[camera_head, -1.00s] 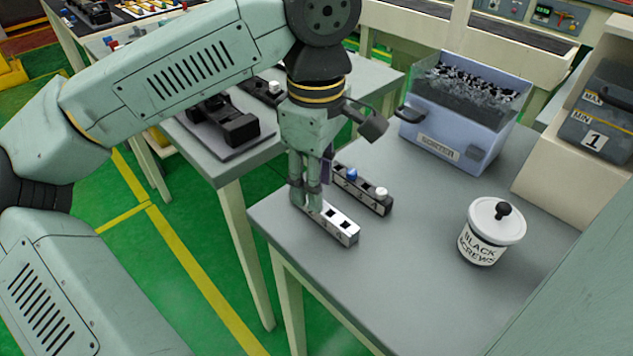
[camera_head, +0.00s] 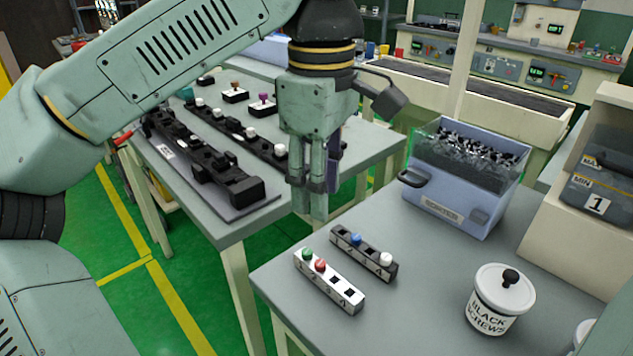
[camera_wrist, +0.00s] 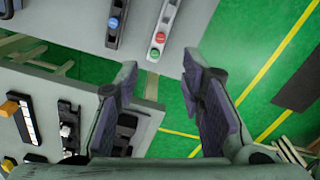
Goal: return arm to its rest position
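My gripper (camera_head: 312,205) hangs pointing down, raised above the near table's left edge in the head view. In the wrist view its two fingers (camera_wrist: 165,95) stand apart with nothing between them. A white clip rack (camera_head: 330,283) holds a green clip (camera_head: 307,254) and a red clip (camera_head: 320,265); its two right slots look empty. The green and red clips also show in the wrist view (camera_wrist: 156,46). A black rack (camera_head: 362,256) beside it holds a blue clip (camera_head: 355,239) and a white clip (camera_head: 386,258). The gripper touches neither rack.
A blue bin (camera_head: 465,180) of dark screws stands behind the racks. A lidded "BLACK SCREWS" jar (camera_head: 499,300) and a beige dispenser (camera_head: 600,200) are at the right. A second table (camera_head: 232,225) bears black fixtures. Green floor shows between the tables.

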